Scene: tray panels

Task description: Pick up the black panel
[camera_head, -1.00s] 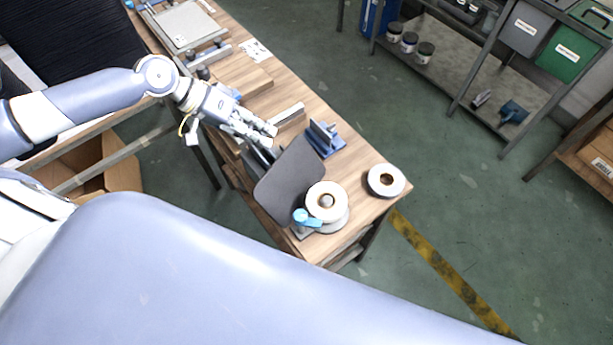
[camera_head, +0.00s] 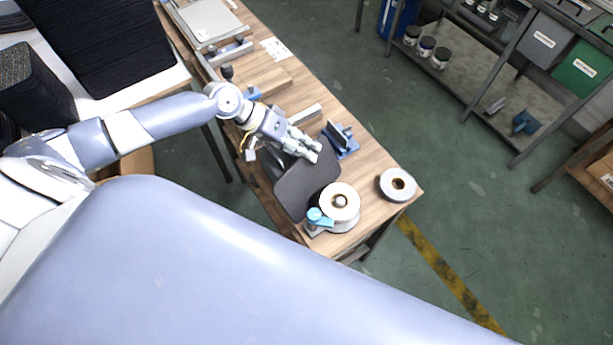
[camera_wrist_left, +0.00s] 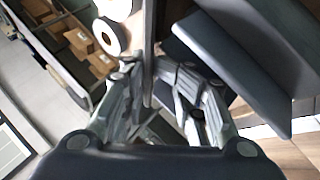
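The black panel (camera_head: 300,190) stands tilted at the near end of the wooden bench in the head view, its broad dark face turned toward the camera. In the left wrist view it seems to be the thin upright edge (camera_wrist_left: 149,45) between the fingers. My left gripper (camera_head: 315,152) is at the panel's upper edge. In the wrist view its fingertips (camera_wrist_left: 148,68) stand on either side of that edge, with a small gap showing, so it looks open. Contact cannot be made out. My right gripper is not in view.
Close by are a white-topped round fixture with a blue knob (camera_head: 341,201), a white ring (camera_head: 397,184) and a blue bracket (camera_head: 341,140). Other dark panels (camera_wrist_left: 235,60) are right of the fingers in the wrist view. A shelf (camera_head: 490,90) stands across the floor.

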